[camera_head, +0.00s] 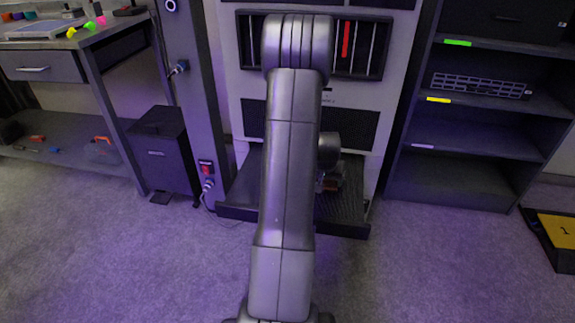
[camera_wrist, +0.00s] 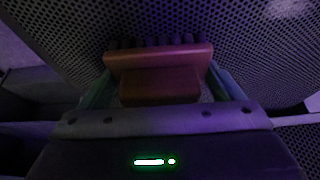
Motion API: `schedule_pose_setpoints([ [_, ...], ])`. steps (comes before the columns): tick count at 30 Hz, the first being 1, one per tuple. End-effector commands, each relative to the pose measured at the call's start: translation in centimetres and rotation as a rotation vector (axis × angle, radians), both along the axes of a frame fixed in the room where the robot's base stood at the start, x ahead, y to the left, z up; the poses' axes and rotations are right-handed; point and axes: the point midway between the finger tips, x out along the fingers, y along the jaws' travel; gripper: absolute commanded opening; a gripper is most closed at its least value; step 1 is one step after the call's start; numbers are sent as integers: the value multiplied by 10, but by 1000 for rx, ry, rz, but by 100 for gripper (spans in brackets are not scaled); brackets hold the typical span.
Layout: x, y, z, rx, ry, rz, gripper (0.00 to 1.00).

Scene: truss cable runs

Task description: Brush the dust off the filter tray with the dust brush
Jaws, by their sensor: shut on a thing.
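The filter tray (camera_head: 345,205) is a dark, perforated tray at the foot of the white cabinet in the head view. In the wrist view its perforated mesh (camera_wrist: 60,30) fills the upper part. A pale patch (camera_wrist: 285,8) lies on the mesh at the top right. My gripper (camera_wrist: 155,88) is shut on the dust brush (camera_wrist: 160,56), which has a reddish-brown wooden body and dark bristles. The bristles point at the mesh; whether they touch it I cannot tell. In the head view my arm hides much of the tray, and the brush shows only in part, if at all.
The white cabinet (camera_head: 232,75) stands behind the tray. A dark shelf unit (camera_head: 450,185) is at the right, a workbench (camera_head: 110,40) and a black box (camera_head: 165,150) at the left. A yellow plate marked 1 (camera_head: 560,230) lies far right. The carpet in front is clear.

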Motion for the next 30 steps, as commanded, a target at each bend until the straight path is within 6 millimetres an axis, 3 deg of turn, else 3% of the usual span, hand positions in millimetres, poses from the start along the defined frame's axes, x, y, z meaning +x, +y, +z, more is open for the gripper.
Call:
schedule_pose_setpoints([
  [4,0,0,7,0,1,1,65],
  [6,1,1,28,0,-4,2,65],
  [21,1,3,70,0,-1,4,65],
  [30,1,4,82,1,1,4,65],
])
